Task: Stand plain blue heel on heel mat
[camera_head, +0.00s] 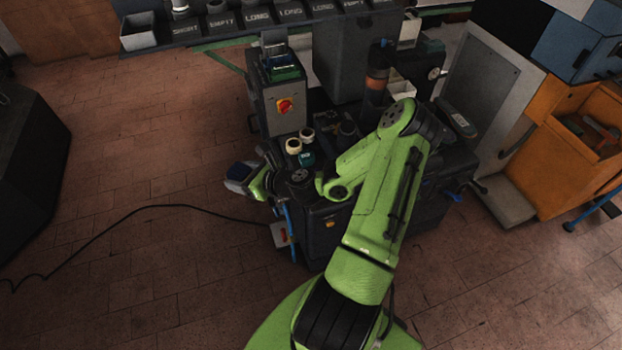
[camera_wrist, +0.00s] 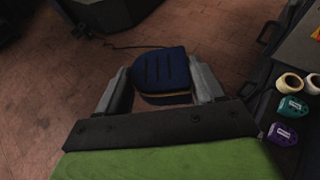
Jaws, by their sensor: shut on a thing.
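The blue heel (camera_wrist: 163,68) is dark blue with grooves on its upper face and a pale band along its near edge. My gripper (camera_wrist: 163,82) is shut on it, one grey finger on each side, in the wrist view. In the head view the heel (camera_head: 240,172) is small, off the left side of the dark machine bench, with my gripper (camera_head: 256,182) beside it. It is held over the floor. I cannot pick out the heel mat in either view.
On the bench to the right stand two cream rings (camera_wrist: 290,82), a teal heel (camera_wrist: 291,108) and a purple heel (camera_wrist: 283,135). A grey box with a red switch (camera_head: 285,104) stands behind. A black cable (camera_head: 150,207) crosses the open brick floor at left. Labelled bins (camera_head: 221,22) line the back.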

